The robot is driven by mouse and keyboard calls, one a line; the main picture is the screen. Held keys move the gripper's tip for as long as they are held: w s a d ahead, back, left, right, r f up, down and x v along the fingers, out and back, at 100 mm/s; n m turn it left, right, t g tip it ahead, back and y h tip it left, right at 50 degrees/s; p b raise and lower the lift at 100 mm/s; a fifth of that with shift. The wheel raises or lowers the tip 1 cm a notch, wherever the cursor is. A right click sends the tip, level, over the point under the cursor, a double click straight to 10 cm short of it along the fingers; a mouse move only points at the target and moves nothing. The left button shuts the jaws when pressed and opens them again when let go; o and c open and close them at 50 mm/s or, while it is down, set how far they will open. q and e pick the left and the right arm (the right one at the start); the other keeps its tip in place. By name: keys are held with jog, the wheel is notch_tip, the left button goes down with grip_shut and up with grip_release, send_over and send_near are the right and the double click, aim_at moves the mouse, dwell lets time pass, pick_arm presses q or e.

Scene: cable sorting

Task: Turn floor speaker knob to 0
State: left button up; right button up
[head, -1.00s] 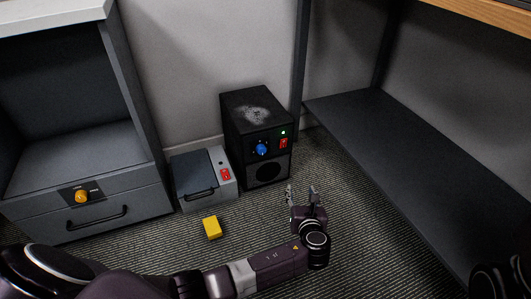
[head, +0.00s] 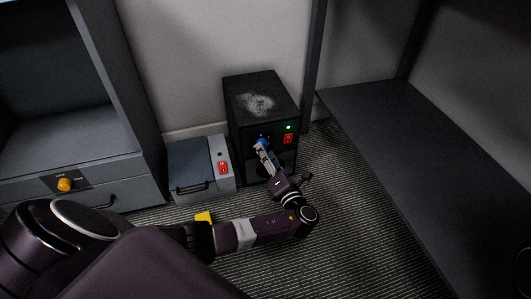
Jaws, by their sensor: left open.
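The floor speaker (head: 262,101) is a black box on the carpet against the back wall. Its front has a blue knob (head: 261,142), a red switch (head: 288,139) and a lit green light (head: 289,127). My left gripper (head: 264,150) is open, with its fingertips at the knob's lower side. The fingers partly cover the knob and the speaker's lower front. I cannot tell whether they touch the knob, and its pointer setting is too small to read. My right gripper is not in view.
A grey box (head: 190,165) with a red switch stands left of the speaker. A yellow block (head: 204,217) lies on the carpet, partly behind my arm. A drawer cabinet with an orange knob (head: 65,184) is at left. A dark shelf (head: 400,150) bounds the right.

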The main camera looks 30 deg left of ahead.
pick_arm(q)
jog(key=shift+b+x, duration=0.35)
jog(key=shift+x, duration=0.7)
jog(key=c, duration=1.2)
